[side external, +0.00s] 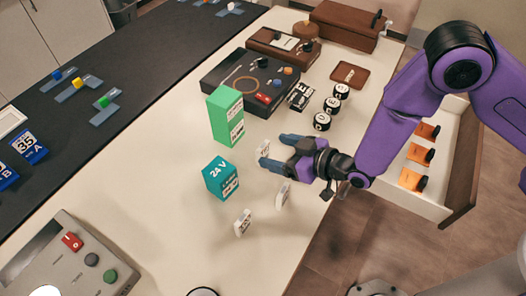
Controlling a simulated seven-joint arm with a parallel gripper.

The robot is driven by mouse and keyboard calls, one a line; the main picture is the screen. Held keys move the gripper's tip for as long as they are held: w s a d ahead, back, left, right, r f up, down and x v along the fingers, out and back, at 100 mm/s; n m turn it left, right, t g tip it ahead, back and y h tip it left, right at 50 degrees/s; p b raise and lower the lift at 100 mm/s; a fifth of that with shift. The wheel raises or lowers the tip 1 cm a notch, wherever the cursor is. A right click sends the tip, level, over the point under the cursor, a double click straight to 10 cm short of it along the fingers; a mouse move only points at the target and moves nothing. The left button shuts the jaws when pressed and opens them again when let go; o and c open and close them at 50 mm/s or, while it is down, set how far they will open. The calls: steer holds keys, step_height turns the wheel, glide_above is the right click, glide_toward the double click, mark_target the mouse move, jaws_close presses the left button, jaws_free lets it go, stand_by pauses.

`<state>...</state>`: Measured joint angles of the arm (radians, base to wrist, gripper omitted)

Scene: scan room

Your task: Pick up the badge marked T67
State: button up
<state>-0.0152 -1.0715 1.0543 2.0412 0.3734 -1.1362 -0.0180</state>
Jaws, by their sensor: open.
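Three small white badges stand on the cream tabletop: one far badge (263,149), one right badge (283,194) and one near badge (243,222). Their dark print is too small to read, so I cannot tell which is T67. My gripper (272,151) is open, with its blue fingers pointing left. The far badge is at the fingertips, by the opening between them; I cannot tell whether they touch it. The right badge is below the gripper in the picture, and the near badge is further down and left.
A teal 24 V box (220,177) and a tall green box (226,115) stand left of the gripper. Black-and-white round items (322,121) and a black case (225,78) lie behind. A control panel (65,262) is at lower left. An open drawer (425,196) is at right.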

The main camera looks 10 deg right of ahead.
mark_target(266, 147)
steer(key=shift+x, duration=2.7)
steer(key=shift+d, duration=0.1)
steer(key=c, duration=1)
